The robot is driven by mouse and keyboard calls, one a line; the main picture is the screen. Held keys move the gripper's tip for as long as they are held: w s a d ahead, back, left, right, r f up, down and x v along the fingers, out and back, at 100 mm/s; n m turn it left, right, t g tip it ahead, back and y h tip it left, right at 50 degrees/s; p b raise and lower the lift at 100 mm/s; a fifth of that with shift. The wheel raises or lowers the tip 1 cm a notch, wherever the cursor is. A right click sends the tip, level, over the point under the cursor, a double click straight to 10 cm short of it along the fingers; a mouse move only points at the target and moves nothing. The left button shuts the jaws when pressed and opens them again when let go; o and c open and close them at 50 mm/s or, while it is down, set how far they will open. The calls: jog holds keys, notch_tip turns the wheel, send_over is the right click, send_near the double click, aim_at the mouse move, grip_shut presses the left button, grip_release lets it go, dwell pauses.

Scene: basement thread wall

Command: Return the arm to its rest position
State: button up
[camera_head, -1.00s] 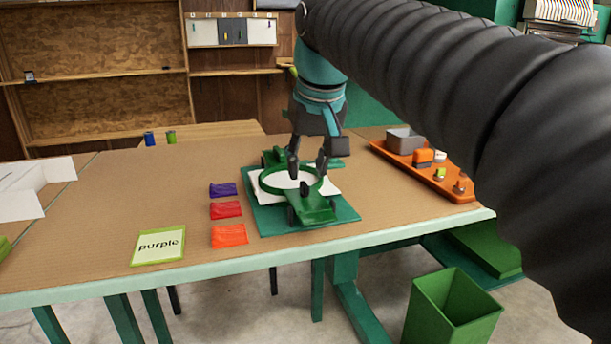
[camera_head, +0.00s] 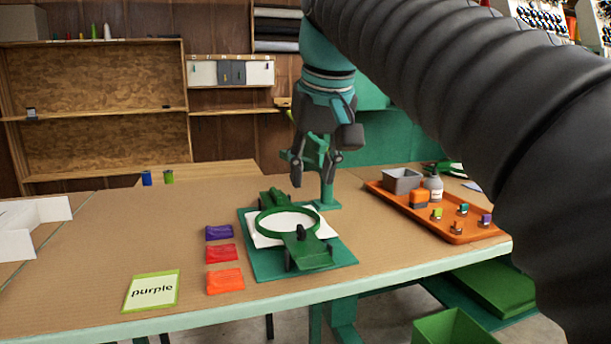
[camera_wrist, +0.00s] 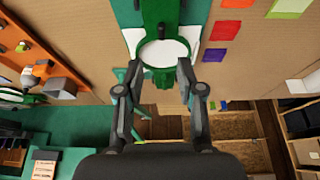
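My gripper (camera_head: 312,172) hangs above the table, behind and above the green hoop frame, with nothing between its fingers. Its two fingers are spread apart, and the wrist view shows them open as well (camera_wrist: 160,75). The green hoop frame (camera_head: 304,252) stands on a green mat (camera_head: 345,257) with a white cloth (camera_head: 262,240) under its ring. In the wrist view the frame (camera_wrist: 158,12) and its white cloth lie beyond the fingertips. My dark ribbed arm crosses the upper right of the head view and hides part of the room.
Purple (camera_head: 219,232), red (camera_head: 221,253) and orange (camera_head: 225,281) packets lie left of the mat, near a "purple" card (camera_head: 151,291). An orange tray (camera_head: 400,207) with a grey box and small spools is at right. A green bin (camera_head: 450,330) is below.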

jog(key=s+d+f+m, duration=0.1)
jog(key=s+d+f, duration=0.3)
jog(key=f, duration=0.6)
jog(key=s+d+f+m, duration=0.1)
jog(key=s+d+f, duration=0.3)
jog(key=f, duration=0.6)
jog(key=s+d+f+m+t+h, duration=0.1)
jog(key=s+d+f, duration=0.4)
jog(key=s+f, duration=0.3)
notch_tip(320, 180, down, 3)
jog(key=shift+f, duration=0.1)
